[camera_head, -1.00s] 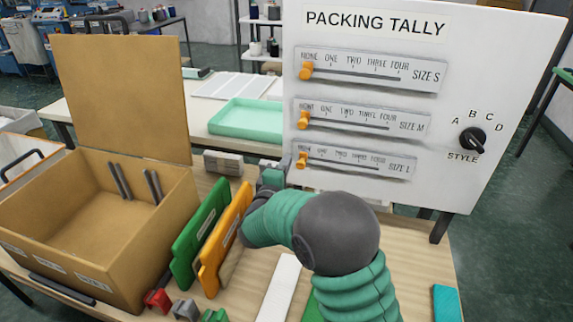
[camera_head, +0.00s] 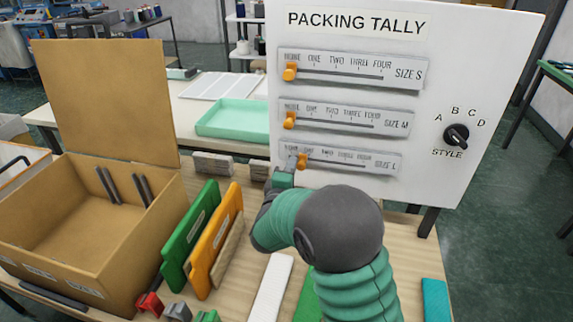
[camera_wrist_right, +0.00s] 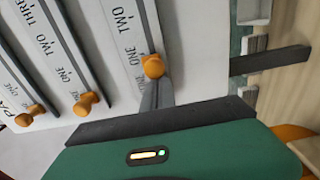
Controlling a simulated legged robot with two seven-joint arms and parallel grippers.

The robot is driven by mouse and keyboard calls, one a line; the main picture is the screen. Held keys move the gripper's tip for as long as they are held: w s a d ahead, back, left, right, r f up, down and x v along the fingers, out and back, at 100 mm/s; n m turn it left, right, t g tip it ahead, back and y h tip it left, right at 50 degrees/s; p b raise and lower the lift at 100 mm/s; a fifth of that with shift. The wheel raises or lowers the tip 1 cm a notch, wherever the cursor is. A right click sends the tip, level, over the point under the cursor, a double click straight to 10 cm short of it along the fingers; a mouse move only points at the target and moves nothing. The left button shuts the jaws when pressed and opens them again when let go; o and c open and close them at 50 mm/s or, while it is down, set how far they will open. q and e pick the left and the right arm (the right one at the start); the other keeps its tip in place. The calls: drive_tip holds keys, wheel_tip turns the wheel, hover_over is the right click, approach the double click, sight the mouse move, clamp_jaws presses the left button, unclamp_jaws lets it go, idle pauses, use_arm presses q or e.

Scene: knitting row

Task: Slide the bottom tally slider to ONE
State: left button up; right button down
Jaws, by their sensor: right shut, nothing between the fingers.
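The bottom tally slider, labelled SIZE L, has an orange knob (camera_head: 302,160) on a dark slot. The knob stands to the right of NONE, short of or near ONE; the small lettering makes the exact mark hard to tell. It also shows in the right wrist view (camera_wrist_right: 153,66). My right gripper (camera_head: 292,163) is shut and empty. Its grey fingertips (camera_wrist_right: 155,96) are on the NONE side of the knob, touching or very close to it, and cover part of the scale there. My left gripper is not in view.
The SIZE M knob (camera_head: 289,120) and SIZE S knob (camera_head: 290,72) sit at NONE on the white board (camera_head: 440,60). A style dial (camera_head: 456,135) is at its right. Below stand green (camera_head: 188,240) and orange (camera_head: 212,245) panels and an open cardboard box (camera_head: 90,220).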

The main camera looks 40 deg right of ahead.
drive_tip(key=p+v, duration=0.4)
drive_tip(key=v, duration=0.4)
idle(0.8)
drive_tip(key=shift+w, duration=0.1)
